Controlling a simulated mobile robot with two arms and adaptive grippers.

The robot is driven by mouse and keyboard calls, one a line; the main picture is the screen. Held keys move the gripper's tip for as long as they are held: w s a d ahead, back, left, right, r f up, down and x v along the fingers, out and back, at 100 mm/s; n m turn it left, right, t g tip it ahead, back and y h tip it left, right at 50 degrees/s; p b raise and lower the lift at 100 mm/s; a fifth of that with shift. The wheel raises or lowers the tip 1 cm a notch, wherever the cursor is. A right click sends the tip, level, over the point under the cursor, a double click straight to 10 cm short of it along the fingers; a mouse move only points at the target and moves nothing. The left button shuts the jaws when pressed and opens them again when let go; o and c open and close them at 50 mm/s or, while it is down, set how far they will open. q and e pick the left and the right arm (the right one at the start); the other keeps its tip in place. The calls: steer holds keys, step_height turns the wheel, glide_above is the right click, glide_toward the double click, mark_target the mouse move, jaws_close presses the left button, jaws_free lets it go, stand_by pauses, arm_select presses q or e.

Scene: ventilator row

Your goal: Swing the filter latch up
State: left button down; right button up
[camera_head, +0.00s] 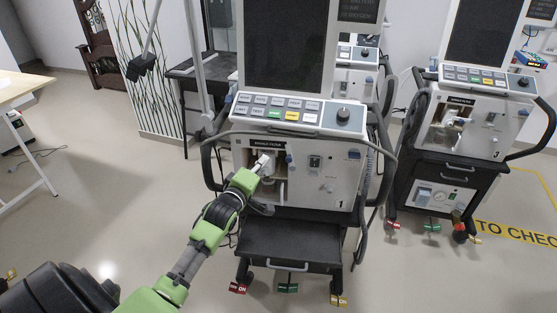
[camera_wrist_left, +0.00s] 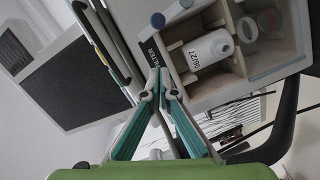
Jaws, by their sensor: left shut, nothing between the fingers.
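The ventilator marked 1 (camera_head: 338,185) stands in the middle of the head view, with a filter bay at its upper left. My left gripper (camera_head: 264,162) is in front of this bay and hides part of it. In the left wrist view my left gripper (camera_wrist_left: 161,84) is shut and empty, its tips near the bay's edge by the FILTER label (camera_wrist_left: 155,56). The white filter canister (camera_wrist_left: 211,50), marked 06/27, sits in the open-fronted bay (camera_wrist_left: 238,85). I cannot clearly tell the latch from the fittings around the canister. My right gripper is not in view.
A dark hose (camera_head: 385,160) and side handles flank the ventilator. A drawer (camera_head: 290,243) juts out below the bay. A table (camera_head: 18,90) is at the far left.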

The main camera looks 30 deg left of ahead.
mark_target(290, 159)
arm_select(q)
steer(key=w, duration=0.1)
steer(key=w+d+f, duration=0.1)
steer(key=w, duration=0.3)
steer(key=shift+w+d+f+p, duration=0.15)
steer(key=shift+d+f+p, duration=0.1)
steer(key=shift+p, duration=0.05)
steer(key=shift+w+d+f, duration=0.15)
steer(key=shift+d+f, duration=0.1)
steer(key=shift+d, duration=0.2)
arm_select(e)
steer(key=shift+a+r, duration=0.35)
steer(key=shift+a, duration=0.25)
